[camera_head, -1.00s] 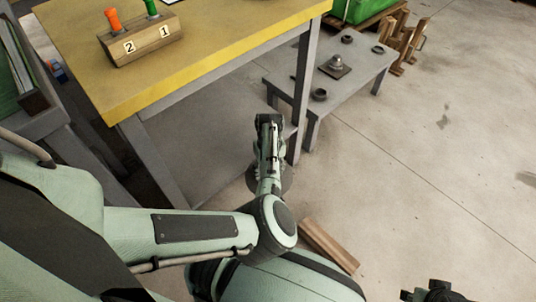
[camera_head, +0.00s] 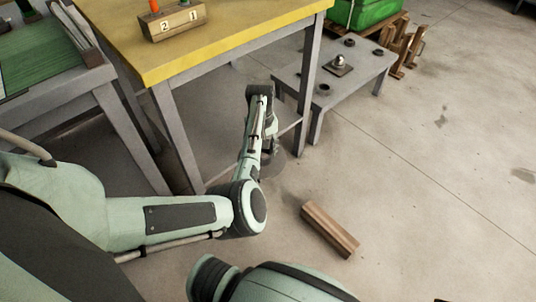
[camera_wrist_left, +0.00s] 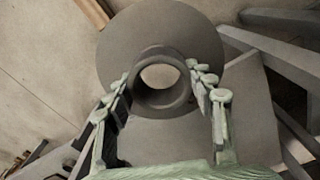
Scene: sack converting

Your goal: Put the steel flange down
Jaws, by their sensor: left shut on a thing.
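The steel flange (camera_wrist_left: 160,30) is a wide grey disc with a raised hollow hub. It fills the upper middle of the left wrist view, with floor showing through its bore. My left gripper (camera_wrist_left: 163,92) has its fingers on both sides of the hub and is shut on it. In the head view, the left gripper (camera_head: 270,133) points down in front of the yellow-topped table. The flange (camera_head: 273,166) hangs under it, partly hidden by my arm. My right gripper is not clearly in view; only a dark sliver shows at the bottom edge.
A low grey bench (camera_head: 355,75) bearing several small metal parts stands right of the yellow-topped table (camera_head: 220,40). A wooden block (camera_head: 329,229) lies on the floor. A grey stand with a green top (camera_head: 45,70) is at left. The floor at right is clear.

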